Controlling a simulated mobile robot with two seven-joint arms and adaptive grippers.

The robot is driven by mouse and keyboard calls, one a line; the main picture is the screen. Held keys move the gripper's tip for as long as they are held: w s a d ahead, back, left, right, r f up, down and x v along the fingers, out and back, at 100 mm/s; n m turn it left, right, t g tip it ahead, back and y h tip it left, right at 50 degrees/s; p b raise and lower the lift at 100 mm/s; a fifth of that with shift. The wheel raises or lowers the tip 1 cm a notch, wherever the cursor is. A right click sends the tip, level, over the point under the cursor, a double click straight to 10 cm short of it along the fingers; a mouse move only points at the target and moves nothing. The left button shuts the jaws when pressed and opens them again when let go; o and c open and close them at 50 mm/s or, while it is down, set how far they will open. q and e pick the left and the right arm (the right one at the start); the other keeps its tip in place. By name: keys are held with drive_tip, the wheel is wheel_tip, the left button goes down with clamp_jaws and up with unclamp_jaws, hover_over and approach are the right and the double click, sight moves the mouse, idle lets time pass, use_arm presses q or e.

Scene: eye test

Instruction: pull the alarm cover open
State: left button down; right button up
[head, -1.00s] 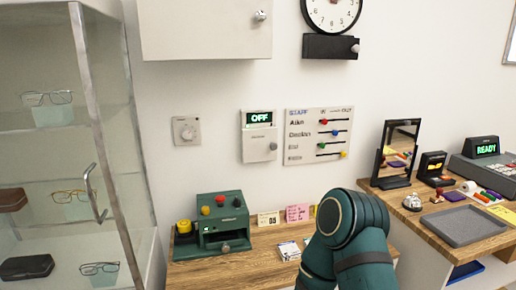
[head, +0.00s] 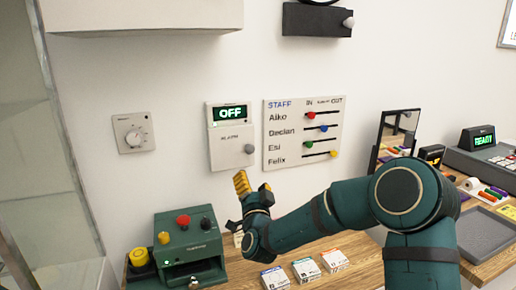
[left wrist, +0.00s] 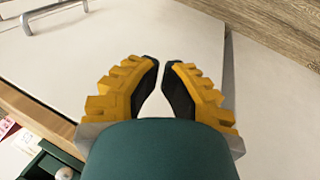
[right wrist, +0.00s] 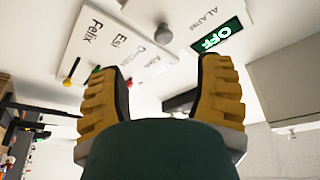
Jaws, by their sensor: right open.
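The alarm box on the wall has a green OFF display (head: 230,113). Its white cover (head: 226,150) is closed and carries a round grey knob (head: 249,149) at its right side. In the right wrist view the knob (right wrist: 163,33) shows beyond the fingers, near the gap's top, with the OFF display (right wrist: 217,36) to its right. My right gripper (head: 254,184) is open and empty, just below the cover, apart from the knob. My left gripper (left wrist: 161,66) shows only in the left wrist view, empty, with a narrow gap between its fingers.
A staff board (head: 303,133) with coloured sliders hangs right of the alarm box; a dial (head: 134,132) hangs left. A green machine (head: 190,245) and small boxes (head: 306,269) stand on the wooden desk below. A wall cabinet (head: 140,14) hangs above.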

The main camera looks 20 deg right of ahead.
sight(250, 151)
drive_tip(key=x, duration=0.9)
drive_tip(key=r+x, duration=0.1)
drive_tip(key=x, duration=0.4)
drive_tip(key=shift+s+d, duration=0.15)
drive_tip(key=shift+s, duration=0.1)
clamp_jaws()
